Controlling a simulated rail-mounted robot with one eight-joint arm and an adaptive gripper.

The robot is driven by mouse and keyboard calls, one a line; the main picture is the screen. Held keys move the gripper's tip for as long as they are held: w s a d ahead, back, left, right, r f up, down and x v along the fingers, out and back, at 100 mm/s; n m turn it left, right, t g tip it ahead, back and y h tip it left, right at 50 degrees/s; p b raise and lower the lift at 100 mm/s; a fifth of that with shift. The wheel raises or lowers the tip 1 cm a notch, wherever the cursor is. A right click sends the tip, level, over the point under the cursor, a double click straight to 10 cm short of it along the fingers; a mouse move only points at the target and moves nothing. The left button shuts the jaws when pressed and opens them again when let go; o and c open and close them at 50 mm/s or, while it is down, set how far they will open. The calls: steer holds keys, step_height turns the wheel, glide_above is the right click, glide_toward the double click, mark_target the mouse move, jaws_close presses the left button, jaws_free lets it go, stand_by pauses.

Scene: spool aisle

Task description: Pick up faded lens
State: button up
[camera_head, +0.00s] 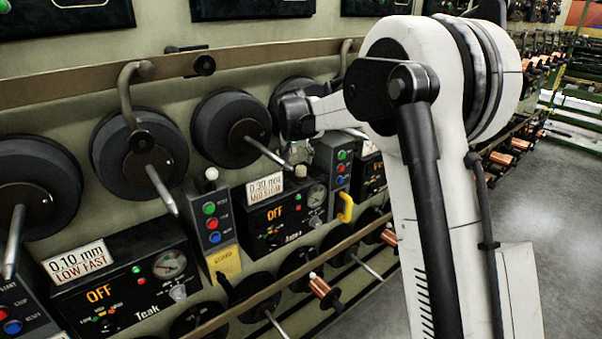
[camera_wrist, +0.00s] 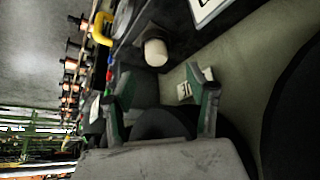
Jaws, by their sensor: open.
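A pale, off-white cylindrical lens (camera_wrist: 156,52) sticks up beside a dark control box in the wrist view, ahead of my gripper. It looks dull and unlit. In the wrist view my gripper (camera_wrist: 160,88) has its two fingers spread apart with nothing between them; the lens lies beyond the fingertips. In the head view my gripper (camera_head: 299,142) is at the wall of spools, near the right-hand button box (camera_head: 336,166). I cannot tell for sure which pale knob there is this lens, as my gripper covers part of that spot.
Another pale lens (camera_head: 211,173) tops the left button box (camera_head: 213,222). Spool shafts (camera_head: 268,156) jut from the wall near my gripper. A yellow handle (camera_head: 345,207) sticks out below the right box. A long rail (camera_head: 120,80) runs above. The aisle floor (camera_head: 570,190) is clear.

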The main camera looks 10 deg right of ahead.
mark_target(301, 167)
steer(key=shift+d+p+x, duration=0.15)
steer(key=shift+p+x, duration=0.1)
steer(key=shift+x, duration=1.75)
steer(key=shift+d+p+x, duration=0.15)
steer(key=shift+p+x, duration=0.1)
steer(key=shift+x, duration=1.7)
steer(key=shift+s+r, duration=0.1)
steer(key=c, duration=1.1)
steer(key=shift+r, duration=0.1)
